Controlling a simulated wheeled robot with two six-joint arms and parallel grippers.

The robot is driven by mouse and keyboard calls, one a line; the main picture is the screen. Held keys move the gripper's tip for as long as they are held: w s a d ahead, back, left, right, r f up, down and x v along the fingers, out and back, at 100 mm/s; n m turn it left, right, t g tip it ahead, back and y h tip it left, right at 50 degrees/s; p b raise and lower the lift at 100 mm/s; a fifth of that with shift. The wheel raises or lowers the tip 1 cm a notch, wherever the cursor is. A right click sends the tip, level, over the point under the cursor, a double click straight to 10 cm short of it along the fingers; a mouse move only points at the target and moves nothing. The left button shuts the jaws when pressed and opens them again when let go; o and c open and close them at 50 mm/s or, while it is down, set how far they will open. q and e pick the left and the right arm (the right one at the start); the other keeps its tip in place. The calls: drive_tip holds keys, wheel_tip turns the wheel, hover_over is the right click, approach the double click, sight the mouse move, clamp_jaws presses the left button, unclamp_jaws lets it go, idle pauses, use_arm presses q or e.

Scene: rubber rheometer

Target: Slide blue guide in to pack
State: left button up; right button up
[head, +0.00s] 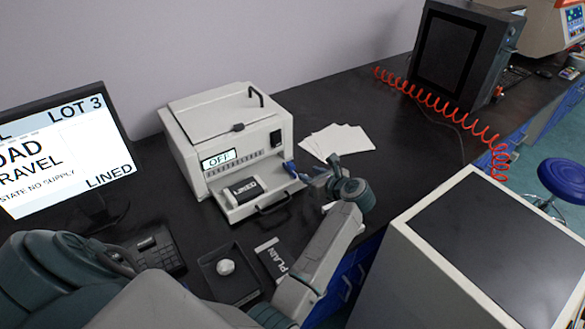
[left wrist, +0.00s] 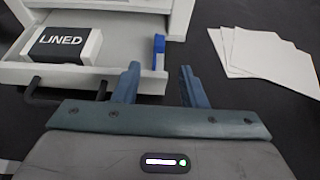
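The blue guide (head: 290,168) stands at the right end of the machine's pulled-out tray (head: 262,199). It also shows in the left wrist view (left wrist: 158,52), just beyond the gap between my fingertips, nearer the left finger. The pack, a white and black block marked LINED (head: 243,190), sits on the tray to the left, with a clear gap between it and the guide. My left gripper (head: 313,173) is open and empty at the tray's right front, close to the guide; the left wrist view shows both fingers (left wrist: 160,70) apart. My right gripper is not in view.
The white machine (head: 228,130) reads OFF. A dark handle (head: 274,204) sticks out of the tray front. White sheets (head: 337,142) lie to the right. A PLAIN pack (head: 271,260) and a dark dish with a white lump (head: 226,267) lie in front.

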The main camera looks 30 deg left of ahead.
sight(293, 166)
use_arm(q)
drive_tip(key=p+x, duration=0.1)
drive_tip(key=x, duration=0.3)
drive_tip(key=p+x, duration=0.1)
drive_tip(key=x, duration=0.3)
drive_tip(key=shift+w+a+r+p, duration=0.1)
drive_tip(key=shift+w+a+p, duration=0.05)
drive_tip(key=shift+a+p, duration=0.2)
drive_tip(key=shift+w+a, duration=0.1)
drive_tip(key=shift+a, duration=0.2)
drive_tip(key=shift+f, duration=0.25)
clamp_jaws()
